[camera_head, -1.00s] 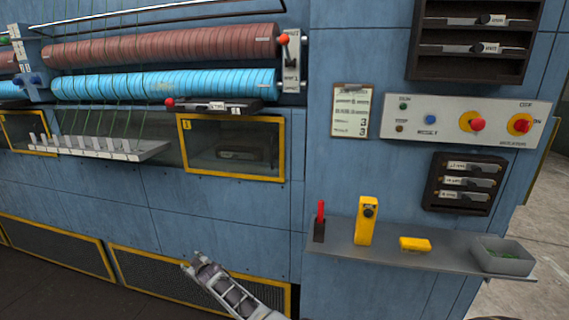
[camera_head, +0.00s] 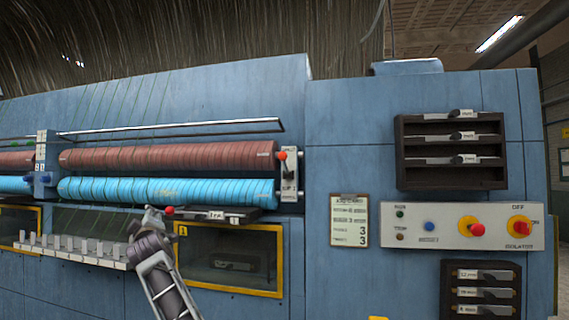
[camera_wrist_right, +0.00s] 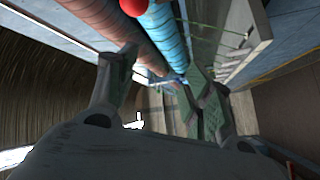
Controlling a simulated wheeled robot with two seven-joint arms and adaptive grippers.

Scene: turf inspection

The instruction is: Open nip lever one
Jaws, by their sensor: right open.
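Nip lever one appears to be the red-knobbed lever (camera_head: 283,156) on a pale plate (camera_head: 289,176) at the right end of the brown roller (camera_head: 170,156) and the blue roller (camera_head: 165,191). My right gripper (camera_head: 152,217) is in front of the machine, just below the blue roller and well left of the lever. In the right wrist view its fingers (camera_wrist_right: 165,85) are apart with nothing held between them. A red ball (camera_wrist_right: 133,5) shows at the top edge there; I cannot tell which knob it is. My left gripper is not in view.
A second red knob (camera_head: 169,210) on a dark bar (camera_head: 217,214) sits close beside my right gripper. A yellow-framed window (camera_head: 230,291) lies below. To the right are a card (camera_head: 349,220), a switch panel (camera_head: 455,241) and a dark rack (camera_head: 402,152).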

